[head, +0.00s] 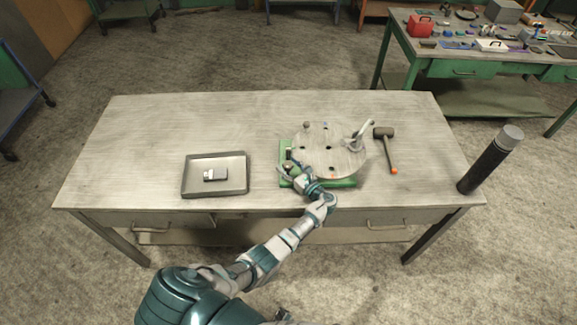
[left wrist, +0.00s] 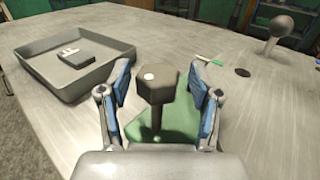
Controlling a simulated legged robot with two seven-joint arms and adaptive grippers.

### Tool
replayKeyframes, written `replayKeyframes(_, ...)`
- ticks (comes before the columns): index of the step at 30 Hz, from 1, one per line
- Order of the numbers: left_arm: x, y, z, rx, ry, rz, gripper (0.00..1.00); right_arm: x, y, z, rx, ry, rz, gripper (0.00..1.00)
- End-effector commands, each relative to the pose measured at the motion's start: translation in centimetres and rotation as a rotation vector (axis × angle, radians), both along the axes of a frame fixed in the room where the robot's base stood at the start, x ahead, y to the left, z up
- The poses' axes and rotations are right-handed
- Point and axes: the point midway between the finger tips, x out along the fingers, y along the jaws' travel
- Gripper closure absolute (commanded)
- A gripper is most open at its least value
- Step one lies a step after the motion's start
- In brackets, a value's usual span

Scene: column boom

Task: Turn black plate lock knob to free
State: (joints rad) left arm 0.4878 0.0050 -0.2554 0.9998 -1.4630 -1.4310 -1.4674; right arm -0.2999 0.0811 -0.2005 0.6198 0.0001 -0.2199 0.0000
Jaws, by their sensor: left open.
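A dark hexagonal knob (left wrist: 158,88) with a white dot on its head stands upright on a green base (left wrist: 180,122) in the left wrist view. My left gripper (left wrist: 160,85) is open, with one finger on each side of the knob and visible gaps to it. In the head view my left gripper (head: 291,168) is at the left front of the green base (head: 345,183) and hides the knob there. A round grey plate (head: 325,155) with several holes lies over the base. My right gripper does not show.
A shallow grey tray (head: 187,189) holding a small block (head: 215,174) is left of the base. A lever handle (head: 365,130) rises from the plate's right side. A mallet (head: 388,145) lies farther right.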

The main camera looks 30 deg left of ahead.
Motion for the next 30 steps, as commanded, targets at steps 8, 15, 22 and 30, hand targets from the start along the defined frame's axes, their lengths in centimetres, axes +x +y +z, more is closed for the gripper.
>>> replayKeyframes(8,-1.1,-3.1,-0.2,-0.002,0.002,-0.002,0.36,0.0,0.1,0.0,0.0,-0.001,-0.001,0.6)
replayKeyframes(15,-2.9,-8.2,-0.2,-0.002,0.003,-0.003,0.36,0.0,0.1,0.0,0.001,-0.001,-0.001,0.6)
replayKeyframes(22,-3.8,-11.0,-0.2,0.0,0.002,-0.001,0.36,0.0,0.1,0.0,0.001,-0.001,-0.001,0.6)
replayKeyframes(30,-4.0,-11.3,-0.2,0.0,0.001,0.0,0.36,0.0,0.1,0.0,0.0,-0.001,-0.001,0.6)
